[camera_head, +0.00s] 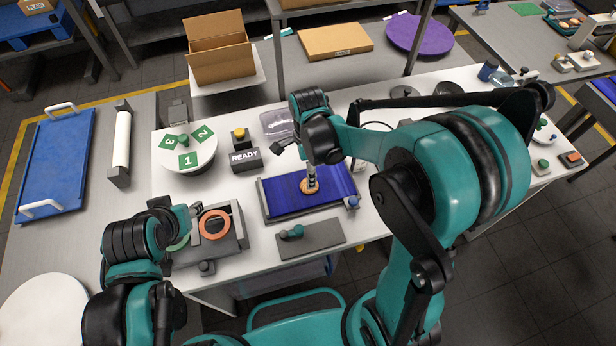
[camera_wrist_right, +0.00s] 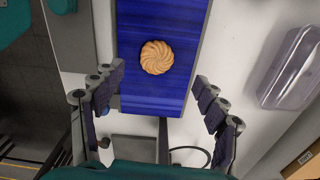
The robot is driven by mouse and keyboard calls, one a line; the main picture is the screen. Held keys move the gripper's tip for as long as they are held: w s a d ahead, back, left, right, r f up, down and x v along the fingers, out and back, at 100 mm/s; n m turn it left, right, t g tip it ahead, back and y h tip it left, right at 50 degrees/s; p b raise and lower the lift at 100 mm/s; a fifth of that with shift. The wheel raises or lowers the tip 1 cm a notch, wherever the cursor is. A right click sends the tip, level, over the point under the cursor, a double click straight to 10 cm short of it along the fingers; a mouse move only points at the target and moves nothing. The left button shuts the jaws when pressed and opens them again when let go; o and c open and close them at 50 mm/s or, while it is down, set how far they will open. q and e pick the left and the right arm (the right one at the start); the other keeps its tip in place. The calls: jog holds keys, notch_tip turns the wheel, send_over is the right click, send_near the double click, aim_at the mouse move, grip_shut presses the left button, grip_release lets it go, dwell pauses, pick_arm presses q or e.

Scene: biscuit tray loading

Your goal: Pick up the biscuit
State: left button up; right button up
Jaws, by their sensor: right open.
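A round golden biscuit with a swirled top (camera_head: 309,187) lies on a dark blue belt (camera_head: 338,184) in the middle of the white table. My right gripper (camera_head: 311,177) is over the biscuit, pointing down. In the right wrist view the biscuit (camera_wrist_right: 156,57) lies flat on the blue belt (camera_wrist_right: 150,98), and the open fingers of my right gripper (camera_wrist_right: 160,76) stand apart to either side of the belt, with nothing between them. My left gripper (camera_head: 188,218) is at the left, by a grey device; its fingers are too hidden to tell their state.
A clear plastic tray (camera_head: 276,122) lies behind the belt; it also shows in the right wrist view (camera_wrist_right: 292,72). A READY sign (camera_head: 245,159) and a white round stand with numbered green cards (camera_head: 204,160) are to the left. The grey device has an orange ring (camera_head: 215,224).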

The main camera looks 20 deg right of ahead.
jog(key=f, duration=0.2)
jog(key=f+b, duration=0.1)
jog(key=f, duration=0.3)
jog(key=shift+s+d+f+b, duration=0.15)
jog(key=shift+s+b, duration=0.1)
jog(key=shift+b, duration=0.15)
jog(key=c, duration=0.8)
